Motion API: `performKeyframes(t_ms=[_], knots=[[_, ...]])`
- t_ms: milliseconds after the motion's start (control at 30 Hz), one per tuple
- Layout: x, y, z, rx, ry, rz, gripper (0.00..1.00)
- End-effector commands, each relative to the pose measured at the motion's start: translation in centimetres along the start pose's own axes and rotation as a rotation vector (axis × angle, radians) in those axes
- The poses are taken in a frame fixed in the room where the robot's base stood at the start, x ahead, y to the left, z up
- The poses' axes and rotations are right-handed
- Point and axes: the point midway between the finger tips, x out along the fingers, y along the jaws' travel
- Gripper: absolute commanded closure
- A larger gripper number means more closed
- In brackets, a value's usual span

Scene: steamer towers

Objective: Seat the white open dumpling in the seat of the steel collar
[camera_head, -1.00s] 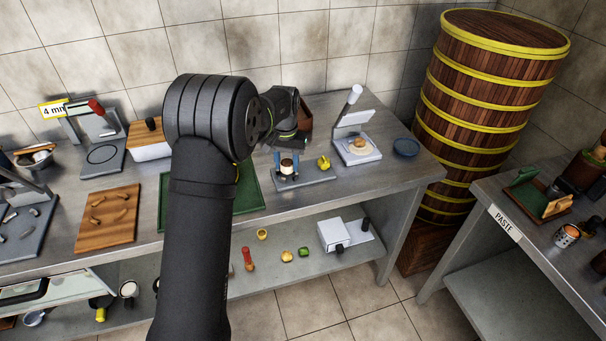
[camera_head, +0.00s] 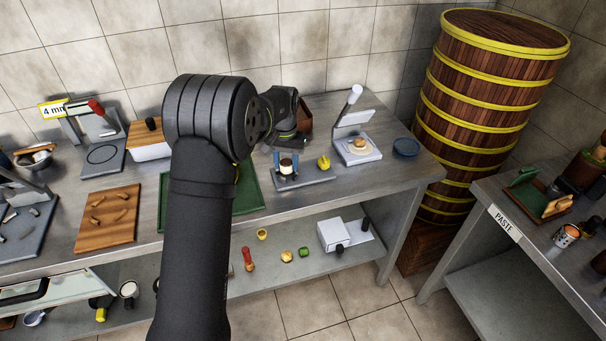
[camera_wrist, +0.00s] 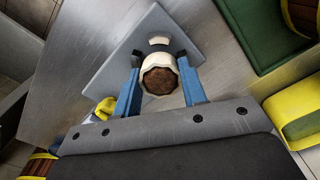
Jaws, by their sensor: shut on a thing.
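The white open dumpling (camera_wrist: 160,78), with a brown filling, sits between the two blue fingers of my gripper (camera_wrist: 160,85) in the wrist view. My gripper is shut on it. In the head view the dumpling (camera_head: 286,165) is upright between the fingers (camera_head: 286,162), low over the left part of a grey plate (camera_head: 320,177). A small pale part (camera_wrist: 159,41) shows on the plate just beyond the dumpling in the wrist view; I cannot tell whether it belongs to the steel collar. The collar's seat is not clearly seen, and I cannot tell whether the dumpling touches it.
A yellow dumpling-like piece (camera_head: 323,163) sits on the plate to the right of my gripper. A white press (camera_head: 357,146) and a blue bowl (camera_head: 405,147) stand further right. A green tray (camera_head: 247,191) lies to the left. Bare steel table (camera_head: 385,180) lies at right front.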

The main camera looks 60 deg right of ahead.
Motion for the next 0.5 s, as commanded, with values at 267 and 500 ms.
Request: performKeyframes(t_ms=[267,500], knots=[[0.35,0.0,0.0,0.0,0.0,0.0,0.91],[0.64,0.0,-0.01,0.0,0.0,0.0,0.91]])
